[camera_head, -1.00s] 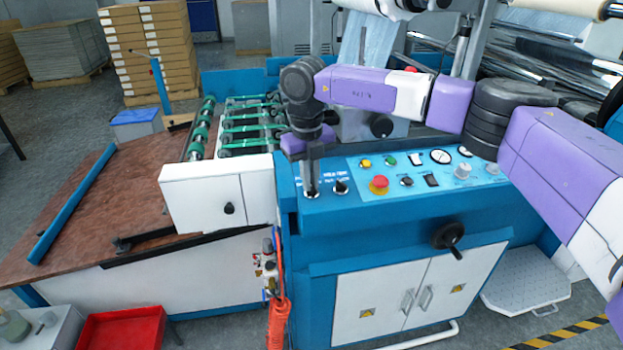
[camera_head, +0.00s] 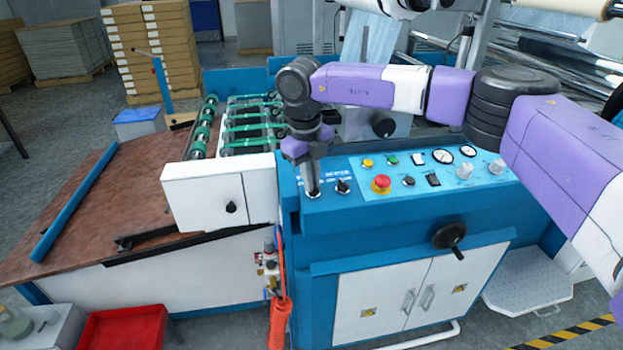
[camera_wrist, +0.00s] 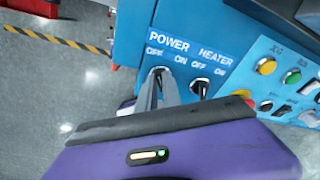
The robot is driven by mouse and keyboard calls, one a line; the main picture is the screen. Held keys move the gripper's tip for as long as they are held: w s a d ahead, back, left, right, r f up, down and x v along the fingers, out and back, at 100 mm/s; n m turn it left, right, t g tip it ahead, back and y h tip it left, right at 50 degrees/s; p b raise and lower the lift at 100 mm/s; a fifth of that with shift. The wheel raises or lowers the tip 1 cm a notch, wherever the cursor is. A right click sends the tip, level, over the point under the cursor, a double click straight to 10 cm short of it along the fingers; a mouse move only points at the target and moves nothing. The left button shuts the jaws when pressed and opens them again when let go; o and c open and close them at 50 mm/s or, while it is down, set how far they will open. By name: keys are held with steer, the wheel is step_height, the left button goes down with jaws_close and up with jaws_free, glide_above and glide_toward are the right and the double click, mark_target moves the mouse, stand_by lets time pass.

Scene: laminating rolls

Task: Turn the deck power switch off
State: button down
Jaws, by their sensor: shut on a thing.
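The deck power switch (camera_wrist: 158,71) is under the blue POWER label, with OFF at left and ON at right in the wrist view. My gripper (camera_wrist: 161,82) is shut on it, and the fingers cover most of it, so I cannot tell which way it points. In the head view my gripper (camera_head: 312,184) reaches down to the left end of the control panel (camera_head: 330,208). The heater switch (camera_wrist: 200,87), a small black lever, stands just right of the fingers, apart from them; it also shows in the head view (camera_head: 343,187).
A red emergency button (camera_head: 381,183), a yellow button (camera_head: 367,163), a green button (camera_head: 392,160) and gauges lie further right on the panel. A white box (camera_head: 200,195) stands just left of the panel. A black handwheel (camera_head: 449,237) sticks out below.

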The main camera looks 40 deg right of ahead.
mark_target(309, 194)
steer(key=c, duration=1.5)
jaws_free()
steer(key=shift+s+f, duration=0.1)
steer(key=shift+f, duration=0.25)
steer(key=shift+r, duration=0.2)
steer(key=shift+r, duration=0.25)
steer(key=r, duration=0.4)
steer(key=a+r, duration=0.1)
steer(key=r, duration=0.2)
steer(key=shift+r, duration=0.1)
